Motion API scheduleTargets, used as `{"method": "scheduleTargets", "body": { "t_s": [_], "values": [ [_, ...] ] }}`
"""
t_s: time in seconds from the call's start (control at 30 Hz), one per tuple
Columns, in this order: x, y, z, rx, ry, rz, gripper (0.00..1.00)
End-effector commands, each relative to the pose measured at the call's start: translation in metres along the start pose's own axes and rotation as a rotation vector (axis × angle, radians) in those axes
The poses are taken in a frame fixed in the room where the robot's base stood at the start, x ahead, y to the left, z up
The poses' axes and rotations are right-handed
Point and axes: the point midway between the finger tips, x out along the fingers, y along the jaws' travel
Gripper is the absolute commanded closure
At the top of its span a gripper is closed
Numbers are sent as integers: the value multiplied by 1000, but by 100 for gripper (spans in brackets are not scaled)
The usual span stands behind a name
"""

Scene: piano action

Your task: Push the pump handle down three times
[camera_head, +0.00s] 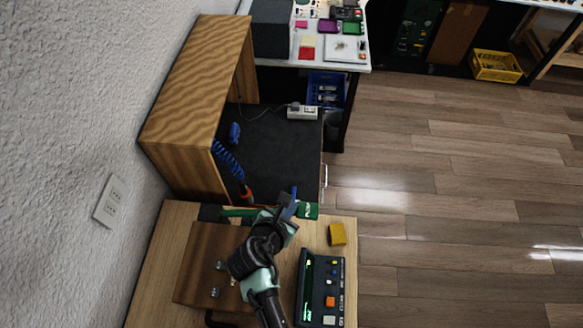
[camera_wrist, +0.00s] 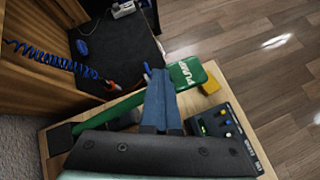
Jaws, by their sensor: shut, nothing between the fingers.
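My gripper (camera_head: 292,194) has blue fingers held together, shut and empty. In the wrist view the fingertips (camera_wrist: 157,74) are beside the labelled end and cover part of the handle. I cannot tell whether they touch it.
On the bench stand a brown wooden box (camera_head: 198,268), a black instrument with buttons (camera_head: 328,292) and a yellow block (camera_head: 337,234). Beyond are a wooden cabinet (camera_head: 190,95), a coiled blue cord (camera_head: 228,160) and a power strip (camera_head: 302,112). Open floor (camera_head: 440,210) lies right.

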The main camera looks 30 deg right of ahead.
Motion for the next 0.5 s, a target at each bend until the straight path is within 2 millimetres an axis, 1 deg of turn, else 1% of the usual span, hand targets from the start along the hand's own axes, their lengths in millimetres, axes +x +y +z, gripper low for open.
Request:
{"method": "scheduleTargets", "body": {
  "t_s": [0.03, 0.5],
  "values": [
    [1, -2, -2, 0, 3, -5, 100],
    [5, -5, -4, 0, 2, -5, 100]
  ]
}}
